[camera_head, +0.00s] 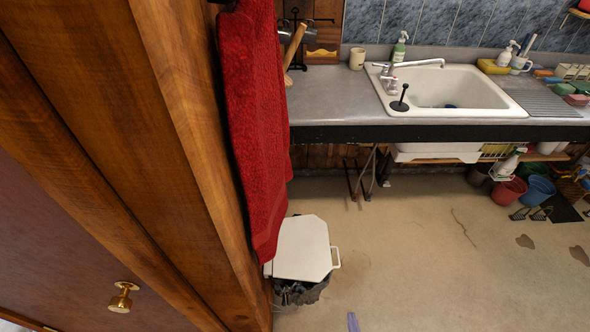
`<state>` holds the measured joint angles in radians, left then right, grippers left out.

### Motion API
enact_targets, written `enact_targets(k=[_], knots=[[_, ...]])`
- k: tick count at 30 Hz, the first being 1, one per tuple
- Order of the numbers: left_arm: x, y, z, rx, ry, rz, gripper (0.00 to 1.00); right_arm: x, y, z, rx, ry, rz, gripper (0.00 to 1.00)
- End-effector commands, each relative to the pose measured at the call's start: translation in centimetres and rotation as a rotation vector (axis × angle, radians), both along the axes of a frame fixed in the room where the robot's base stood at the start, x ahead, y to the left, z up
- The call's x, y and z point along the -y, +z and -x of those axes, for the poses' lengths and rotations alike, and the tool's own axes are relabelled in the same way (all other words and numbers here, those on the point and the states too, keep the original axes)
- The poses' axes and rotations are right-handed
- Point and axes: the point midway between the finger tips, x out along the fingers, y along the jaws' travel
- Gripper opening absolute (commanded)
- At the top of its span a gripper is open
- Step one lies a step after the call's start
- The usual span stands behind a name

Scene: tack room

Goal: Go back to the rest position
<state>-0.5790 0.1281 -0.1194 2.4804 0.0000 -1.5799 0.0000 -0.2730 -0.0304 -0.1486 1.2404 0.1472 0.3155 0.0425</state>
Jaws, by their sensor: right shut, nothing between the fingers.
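Only a small purple-grey tip shows at the bottom edge of the head view, and it appears to be my right gripper (352,322). It is shut, with nothing seen in it. It shows against the pale floor (430,270), well in front of the counter and apart from it. The rest of that gripper and its arm are out of the frame. My left gripper is not in view.
A counter (335,98) with a white sink (450,88) stands behind. Buckets (508,190) stand right. The middle floor is clear.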

Motion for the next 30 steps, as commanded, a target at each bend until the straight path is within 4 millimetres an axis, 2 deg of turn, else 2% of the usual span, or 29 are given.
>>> enact_targets(k=[5, 11, 15, 21, 26, 30], knots=[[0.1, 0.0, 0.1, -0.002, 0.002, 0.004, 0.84, 1.7, 4.2, 1.0, -0.055, 0.013, 0.006, 0.0], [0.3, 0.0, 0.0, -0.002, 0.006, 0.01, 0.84, 2.4, 10.7, 2.8, -0.256, 0.056, 0.023, 0.0], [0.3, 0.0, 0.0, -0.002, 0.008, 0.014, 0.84, 2.3, 15.5, 5.1, -0.424, 0.094, 0.047, 0.0], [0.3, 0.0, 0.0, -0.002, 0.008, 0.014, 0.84, 2.4, 21.1, 8.8, -0.633, 0.131, 0.089, 0.0], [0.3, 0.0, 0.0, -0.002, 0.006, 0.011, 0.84, 2.6, 23.1, 12.0, -0.793, 0.145, 0.115, 0.0], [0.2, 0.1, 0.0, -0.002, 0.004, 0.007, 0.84, 3.2, 22.1, 15.5, -0.989, 0.149, 0.141, 0.0]])
